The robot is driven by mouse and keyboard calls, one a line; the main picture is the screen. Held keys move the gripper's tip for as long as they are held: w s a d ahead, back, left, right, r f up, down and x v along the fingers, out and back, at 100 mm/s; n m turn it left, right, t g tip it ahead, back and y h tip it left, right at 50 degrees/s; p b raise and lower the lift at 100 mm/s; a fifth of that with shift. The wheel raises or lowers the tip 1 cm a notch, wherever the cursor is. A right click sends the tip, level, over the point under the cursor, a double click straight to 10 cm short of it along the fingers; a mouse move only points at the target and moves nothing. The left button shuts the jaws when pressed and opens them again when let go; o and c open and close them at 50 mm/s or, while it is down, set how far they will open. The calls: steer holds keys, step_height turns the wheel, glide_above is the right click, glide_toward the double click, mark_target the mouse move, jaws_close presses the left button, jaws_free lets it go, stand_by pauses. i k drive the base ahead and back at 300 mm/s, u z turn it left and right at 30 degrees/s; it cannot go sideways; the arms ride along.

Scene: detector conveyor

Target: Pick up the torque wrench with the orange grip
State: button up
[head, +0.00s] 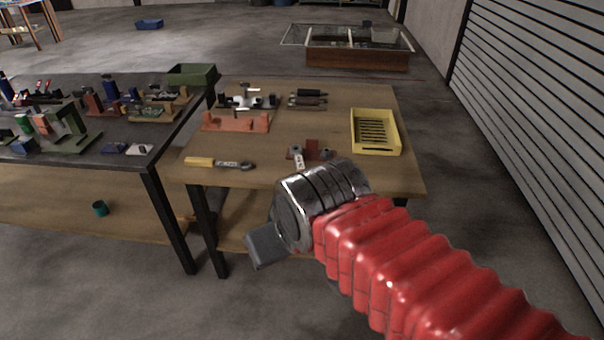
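A wrench-like tool with a yellow-orange grip (200,162) lies flat near the front left of the wooden table (345,100). Its grey shaft and round head point right. My gripper (265,247) is at the end of my red-sleeved arm, in front of the table's front edge and to the lower right of the tool, apart from it. Only a grey finger part shows below the metal wrist; the rest is hidden, so its opening cannot be seen.
An orange fixture (236,122) stands behind the tool. A small red-brown fixture (312,151) is to its right, and a yellow tray (396,145) stands farther right. A dark, crowded table (115,165) adjoins on the left. Bare tabletop lies between the trays and fixtures.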

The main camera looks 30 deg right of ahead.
mark_target(298, 159)
steer(key=u, duration=0.05)
steer(key=i, duration=1)
steer(key=z, duration=0.05)
